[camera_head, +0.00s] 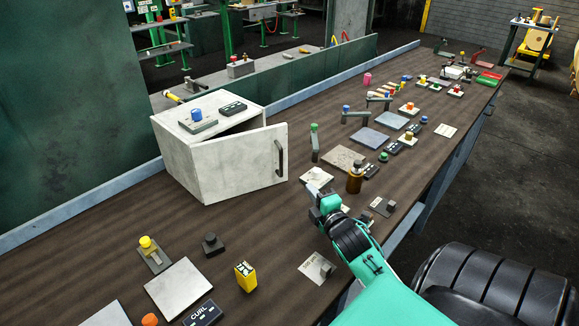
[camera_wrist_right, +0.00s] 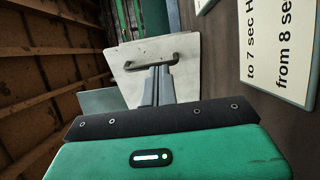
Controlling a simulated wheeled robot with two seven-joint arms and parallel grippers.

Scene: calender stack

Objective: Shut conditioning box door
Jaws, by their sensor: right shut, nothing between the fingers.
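The conditioning box (camera_head: 180,150) is a pale grey-white box on the brown bench at the left. Its door (camera_head: 235,165) stands ajar, with a dark gap along its top edge, and carries a dark bar handle (camera_head: 280,158) near its right edge. My right gripper (camera_head: 318,190) is right of the door and apart from it. In the right wrist view, the shut, empty fingers (camera_wrist_right: 157,84) point towards the pale door panel (camera_wrist_right: 130,66) and its handle (camera_wrist_right: 153,52). The fingertips overlap the handle's lower side in that view; contact cannot be told. My left gripper is not in view.
A blue-knobbed block (camera_head: 197,120) and a black label (camera_head: 233,107) sit on the box top. A brown bottle (camera_head: 354,179) stands close behind my right gripper. A yellow block (camera_head: 246,276) stands nearer the front. Bare bench lies before the door.

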